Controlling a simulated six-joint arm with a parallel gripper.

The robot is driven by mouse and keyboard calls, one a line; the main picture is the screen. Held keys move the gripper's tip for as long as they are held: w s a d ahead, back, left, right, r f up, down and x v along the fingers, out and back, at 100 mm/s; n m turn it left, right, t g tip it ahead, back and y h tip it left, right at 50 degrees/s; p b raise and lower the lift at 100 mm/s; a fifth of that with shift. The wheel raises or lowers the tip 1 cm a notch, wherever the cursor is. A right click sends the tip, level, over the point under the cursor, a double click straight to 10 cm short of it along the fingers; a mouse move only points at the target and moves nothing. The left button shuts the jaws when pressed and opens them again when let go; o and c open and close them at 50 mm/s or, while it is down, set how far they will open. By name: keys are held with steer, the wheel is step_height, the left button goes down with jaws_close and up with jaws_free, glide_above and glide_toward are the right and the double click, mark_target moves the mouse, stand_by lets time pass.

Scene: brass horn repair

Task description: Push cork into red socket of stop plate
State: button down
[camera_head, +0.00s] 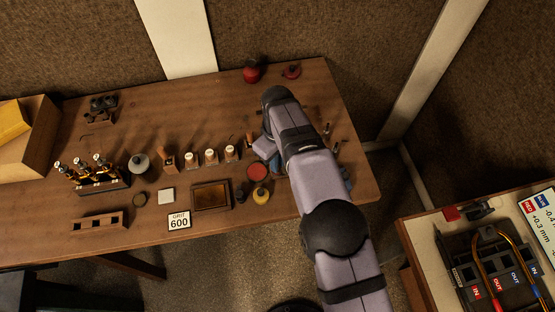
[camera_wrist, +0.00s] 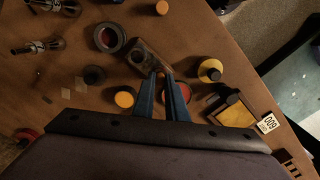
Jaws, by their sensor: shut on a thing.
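My gripper (camera_wrist: 161,76) shows in the wrist view with its two blue fingers close together, tips at a brown, dark-sided block-like piece (camera_wrist: 143,56). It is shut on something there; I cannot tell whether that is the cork. In the head view my arm covers the fingertips. A small tan cylinder (camera_wrist: 162,7), perhaps a cork, stands at the top of the wrist view, apart from the fingers. I cannot pick out the stop plate or its red socket for certain. A red disc (camera_wrist: 178,92) lies beside the right finger; it also shows in the head view (camera_head: 257,172).
A yellow-topped jar (camera_head: 260,195), a framed tray (camera_head: 211,196), a "GRIT 600" card (camera_head: 179,221) and several cork-topped pieces (camera_head: 211,157) stand near the arm. A valve rack (camera_head: 100,181) is at left. A second bench (camera_head: 418,231) with labelled tubes is at lower right.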

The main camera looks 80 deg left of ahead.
steer(key=shift+f, duration=0.3)
steer(key=c, duration=1.4)
jaws_free()
steer(key=shift+r, duration=0.1)
steer(key=shift+r+p, duration=1.95)
steer(key=shift+r, duration=1.45)
